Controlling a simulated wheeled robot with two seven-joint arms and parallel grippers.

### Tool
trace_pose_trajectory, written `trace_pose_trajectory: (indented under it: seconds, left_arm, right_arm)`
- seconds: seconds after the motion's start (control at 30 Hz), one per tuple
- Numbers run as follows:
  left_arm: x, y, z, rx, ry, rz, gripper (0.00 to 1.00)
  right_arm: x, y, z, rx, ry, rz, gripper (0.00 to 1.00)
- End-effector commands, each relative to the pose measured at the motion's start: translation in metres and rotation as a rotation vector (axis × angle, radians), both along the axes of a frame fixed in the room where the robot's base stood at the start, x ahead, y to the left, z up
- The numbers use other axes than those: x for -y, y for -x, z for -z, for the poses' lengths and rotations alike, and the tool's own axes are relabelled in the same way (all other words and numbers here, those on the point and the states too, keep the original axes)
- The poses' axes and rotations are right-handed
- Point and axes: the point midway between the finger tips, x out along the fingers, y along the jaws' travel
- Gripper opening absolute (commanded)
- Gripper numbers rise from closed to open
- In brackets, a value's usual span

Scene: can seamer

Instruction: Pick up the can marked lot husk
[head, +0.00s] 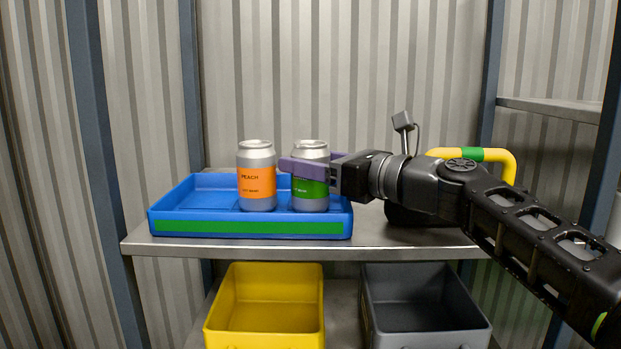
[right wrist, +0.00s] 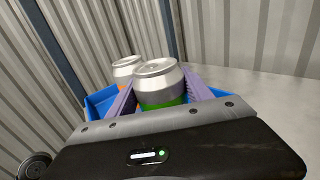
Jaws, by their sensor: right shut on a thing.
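A silver can with a green label (head: 310,198) stands upright in the blue tray, on its right side. My right gripper (head: 308,165) reaches in from the right and is shut on this can near its top. Its purple fingers cover part of the label, and the small lot text is too small to read surely. The can also shows between the fingers in the right wrist view (right wrist: 160,83). A silver can with an orange label reading PEACH (head: 257,182) stands upright just left of it, apart from the gripper; its lot line is too small to read surely. My left gripper is not in view.
The blue tray (head: 180,220) with a green front strip sits on a metal shelf (head: 400,238). A yellow bin (head: 265,330) and a dark grey bin (head: 425,338) stand below. A machine with a yellow and green handle (head: 470,154) is partly hidden behind my right arm.

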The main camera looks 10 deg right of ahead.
Motion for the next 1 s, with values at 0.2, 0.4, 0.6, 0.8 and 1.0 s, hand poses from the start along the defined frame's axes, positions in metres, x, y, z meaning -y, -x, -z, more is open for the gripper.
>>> trace_pose_trajectory:
  seconds: [0.2,0.4,0.6,0.8,1.0]
  left_arm:
    - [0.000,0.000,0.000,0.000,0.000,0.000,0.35]
    - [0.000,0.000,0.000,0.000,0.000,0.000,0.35]
    - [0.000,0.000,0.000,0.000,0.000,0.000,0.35]
    - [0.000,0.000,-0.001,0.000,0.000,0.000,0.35]
    - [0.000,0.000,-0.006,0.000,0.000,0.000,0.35]
  right_arm:
    - [0.000,0.000,0.000,0.000,0.000,0.000,0.23]
    - [0.000,0.000,0.000,0.000,0.000,0.000,0.07]
    - [0.000,0.000,-0.001,0.002,-0.001,0.000,0.00]
    - [0.000,0.000,-0.003,0.002,0.000,0.000,0.00]
    - [0.000,0.000,-0.014,0.003,-0.001,-0.001,0.00]
